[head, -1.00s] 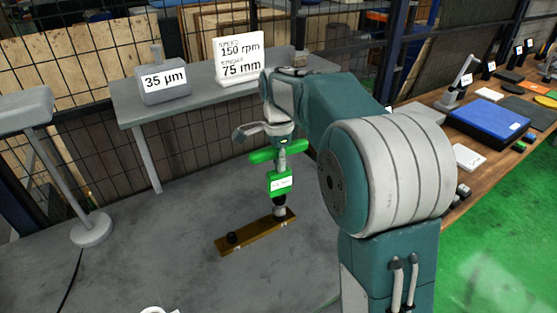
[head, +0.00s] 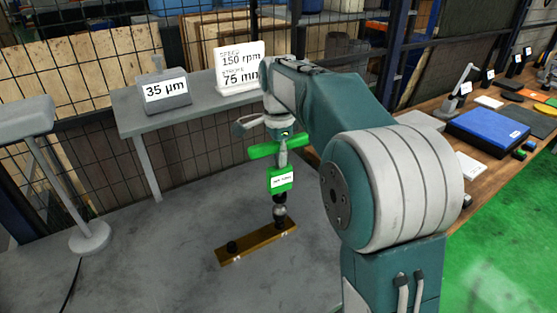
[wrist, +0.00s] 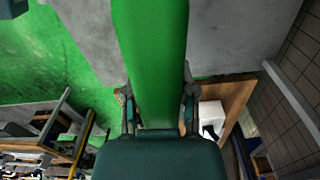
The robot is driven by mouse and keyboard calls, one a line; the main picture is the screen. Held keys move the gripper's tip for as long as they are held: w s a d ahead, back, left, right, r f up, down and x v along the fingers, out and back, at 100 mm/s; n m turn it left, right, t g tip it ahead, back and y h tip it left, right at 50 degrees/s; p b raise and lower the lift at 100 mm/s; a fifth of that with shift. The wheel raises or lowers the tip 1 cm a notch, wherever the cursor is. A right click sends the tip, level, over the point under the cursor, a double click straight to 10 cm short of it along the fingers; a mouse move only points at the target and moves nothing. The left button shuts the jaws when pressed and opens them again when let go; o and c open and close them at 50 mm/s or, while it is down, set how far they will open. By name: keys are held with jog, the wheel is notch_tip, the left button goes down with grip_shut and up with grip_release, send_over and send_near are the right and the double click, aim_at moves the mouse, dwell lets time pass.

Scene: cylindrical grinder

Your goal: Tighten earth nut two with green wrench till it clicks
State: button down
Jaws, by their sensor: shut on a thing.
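The green wrench (head: 282,181) hangs upright under my gripper (head: 282,136), with a green cross handle and a white label. My gripper is shut on its handle; in the wrist view the green handle (wrist: 150,60) runs between the fingers. The wrench's dark and grey lower end (head: 279,211) is over the right end of the brass bar (head: 258,241). A dark nut (head: 232,246) stands at the bar's left end. The fitting at the right end is mostly hidden by the wrench, and I cannot tell whether the two touch.
The bar lies on a grey surface (head: 170,265) with free room around it. Behind is a grey shelf (head: 200,105) with a 35 µm sign (head: 166,91) and a speed sign (head: 238,65). A lamp-like stand (head: 90,237) is at left. A wooden bench (head: 480,190) with a blue case (head: 488,132) is at right.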

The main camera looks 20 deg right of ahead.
jog(key=shift+r, duration=0.45)
